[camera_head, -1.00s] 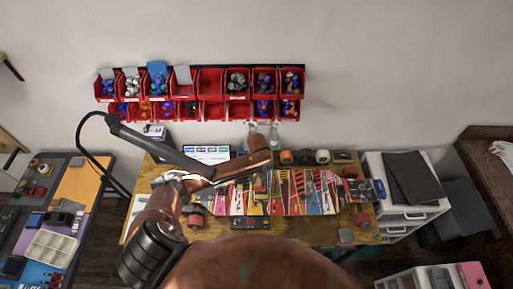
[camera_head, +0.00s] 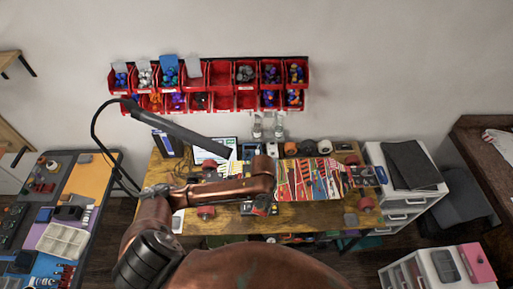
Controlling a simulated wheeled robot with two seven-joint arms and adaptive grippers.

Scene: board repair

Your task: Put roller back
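A skateboard with a colourful patterned deck (camera_head: 310,178) lies across the wooden table. Red wheels show near its ends, on the left (camera_head: 206,212) and on the right (camera_head: 366,203). Several roller-like wheels stand in a row at the table's back: an orange-brown roller (camera_head: 290,148), a dark roller (camera_head: 307,147) and a light-faced roller (camera_head: 324,147). My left arm reaches over the left part of the deck. My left gripper (camera_head: 262,206) is over the deck's front edge, small and dark; its fingers are unclear. My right gripper is not in view.
A black lamp arm (camera_head: 180,128) hangs over the table's left side. Red bins (camera_head: 220,75) line the wall. Clear bottles (camera_head: 268,125) stand at the back. A white drawer unit (camera_head: 405,205) stands right of the table; a side bench (camera_head: 75,195) stands left.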

